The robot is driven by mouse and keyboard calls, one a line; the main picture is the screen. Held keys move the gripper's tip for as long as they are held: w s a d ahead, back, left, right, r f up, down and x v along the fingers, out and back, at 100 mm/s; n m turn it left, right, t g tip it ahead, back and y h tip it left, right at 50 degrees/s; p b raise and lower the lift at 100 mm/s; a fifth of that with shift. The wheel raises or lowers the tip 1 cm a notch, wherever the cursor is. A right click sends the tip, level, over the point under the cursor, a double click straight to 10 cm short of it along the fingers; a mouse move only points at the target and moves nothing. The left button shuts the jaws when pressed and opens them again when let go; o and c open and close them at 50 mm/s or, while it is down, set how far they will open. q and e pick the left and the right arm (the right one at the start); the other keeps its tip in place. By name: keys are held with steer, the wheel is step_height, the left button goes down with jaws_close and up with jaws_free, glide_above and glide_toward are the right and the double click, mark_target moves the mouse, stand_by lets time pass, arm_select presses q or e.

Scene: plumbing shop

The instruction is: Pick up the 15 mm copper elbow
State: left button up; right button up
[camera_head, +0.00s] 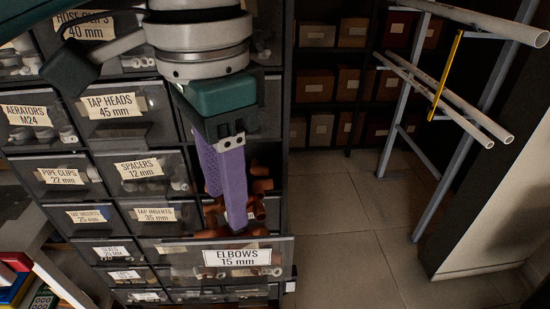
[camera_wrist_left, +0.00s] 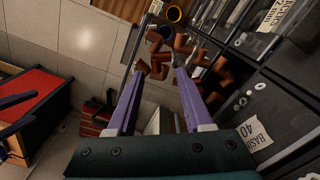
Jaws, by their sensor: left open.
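The drawer labelled "ELBOWS 15 mm" (camera_head: 188,258) is pulled out of the cabinet and holds several copper elbows (camera_head: 262,187). My left gripper (camera_head: 237,226) points down into the open drawer, its purple fingers among the elbows. In the left wrist view, the left gripper (camera_wrist_left: 160,72) is open, with its fingers apart. Copper elbows (camera_wrist_left: 160,60) show between and around the fingertips. I cannot tell whether a fingertip touches one. The fingers hide part of the drawer in the head view.
Closed labelled drawers, such as tap heads (camera_head: 115,103) and spacers (camera_head: 140,170), lie left of the open one. A pipe rack (camera_head: 395,120) with white pipes stands at the right. Shelves with boxes (camera_head: 317,85) stand at the back. The tiled floor (camera_head: 350,230) between is clear.

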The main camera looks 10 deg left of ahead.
mark_target(225, 229)
arm_select(q)
steer(key=shift+s+a+f+p, duration=0.1)
steer(key=shift+f+p, duration=0.25)
steer(key=shift+f, duration=0.35)
steer(key=f, duration=0.2)
steer(key=f+p, duration=0.1)
steer(key=shift+s+a+f, duration=0.1)
steer(key=shift+a+f, duration=0.1)
steer(key=shift+f, duration=0.65)
steer(key=shift+c, duration=0.3)
jaws_close()
